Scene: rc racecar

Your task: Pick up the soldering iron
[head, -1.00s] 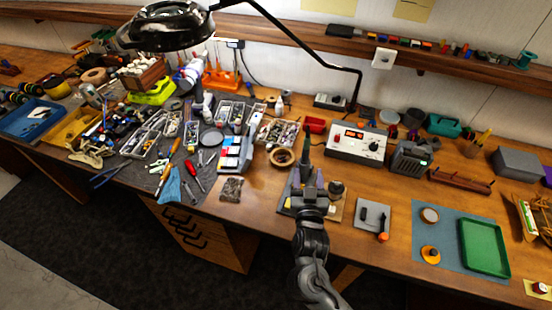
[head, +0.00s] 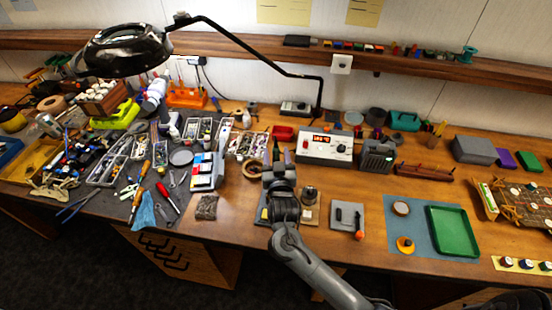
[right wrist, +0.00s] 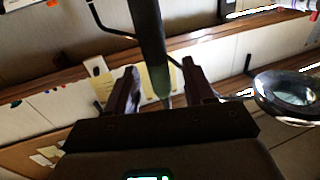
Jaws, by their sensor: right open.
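My right gripper (head: 279,164) is over the soldering station area, left of the white control box. Its jaws are open. In the right wrist view, its two fingers (right wrist: 160,88) stand either side of a dark grey-green rod, which looks like the soldering iron (right wrist: 148,35). I see a gap on each side of the rod near the fingertips. In the head view, a short dark piece of the iron (head: 289,156) shows beside the fingers; the gripper and arm hide the rest. My left gripper is not in view.
The white control box (head: 324,146) stands close right of the gripper. A tape roll (head: 252,168) lies to its left. A small grey plate (head: 347,216) and a green tray (head: 453,231) lie to the right. The magnifier lamp (head: 120,50) hangs at upper left.

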